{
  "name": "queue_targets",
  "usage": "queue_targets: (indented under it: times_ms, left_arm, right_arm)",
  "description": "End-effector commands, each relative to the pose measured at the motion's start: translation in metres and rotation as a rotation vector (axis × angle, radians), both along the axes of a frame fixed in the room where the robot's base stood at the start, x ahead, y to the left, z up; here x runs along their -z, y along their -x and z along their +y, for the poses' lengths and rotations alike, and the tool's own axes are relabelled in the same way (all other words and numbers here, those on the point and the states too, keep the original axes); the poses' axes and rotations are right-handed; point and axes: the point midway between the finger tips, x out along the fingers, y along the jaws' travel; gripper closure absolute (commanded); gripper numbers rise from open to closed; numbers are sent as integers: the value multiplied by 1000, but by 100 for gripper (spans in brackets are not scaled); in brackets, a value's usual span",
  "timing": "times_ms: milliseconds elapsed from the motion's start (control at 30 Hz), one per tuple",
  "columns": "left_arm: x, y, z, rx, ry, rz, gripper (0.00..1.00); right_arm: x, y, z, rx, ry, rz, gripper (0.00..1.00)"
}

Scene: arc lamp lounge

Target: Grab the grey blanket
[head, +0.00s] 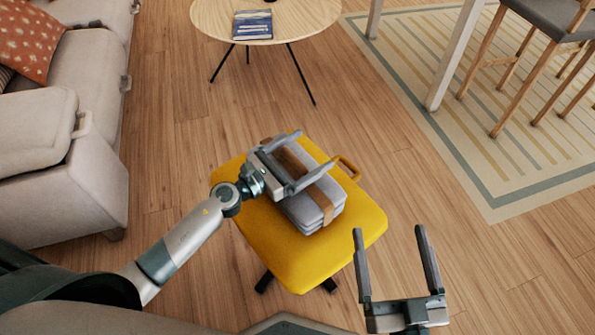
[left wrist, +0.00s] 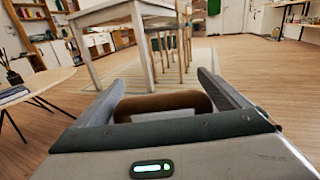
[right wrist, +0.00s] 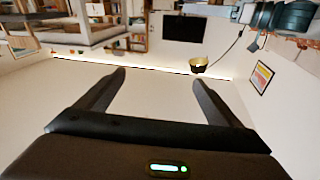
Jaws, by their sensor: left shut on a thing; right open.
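The grey blanket (head: 299,211) is a folded bundle with a brown strap around it, lying on a yellow stool (head: 262,243) in the head view. My left gripper (head: 318,148) is over the bundle, its fingers wide apart and shut on the blanket. In the left wrist view a brown strap or handle (left wrist: 163,101) shows between the fingers; the grey cloth is hard to make out there. My right gripper (head: 389,231) is open and empty, at the stool's front right. In the right wrist view nothing is between its fingers.
A round wooden table (head: 310,18) with a blue book (head: 253,25) stands at the back. A grey sofa (head: 70,165) is at the left. A striped rug (head: 500,190) with a stool and table legs is at the right. Wood floor between is clear.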

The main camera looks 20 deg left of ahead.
Motion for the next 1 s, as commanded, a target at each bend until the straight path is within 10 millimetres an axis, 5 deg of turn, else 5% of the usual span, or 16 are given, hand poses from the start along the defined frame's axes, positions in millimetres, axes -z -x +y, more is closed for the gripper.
queue_targets:
  times_ms: [367,1000]
  left_arm:
    - [-6,-1,0,0,1,-3,68]
    - [-44,-1,0,0,-1,-3,68]
  right_arm:
    - [7,-1,0,-3,14,41,13]
    - [92,11,-24,-9,159,518,13]
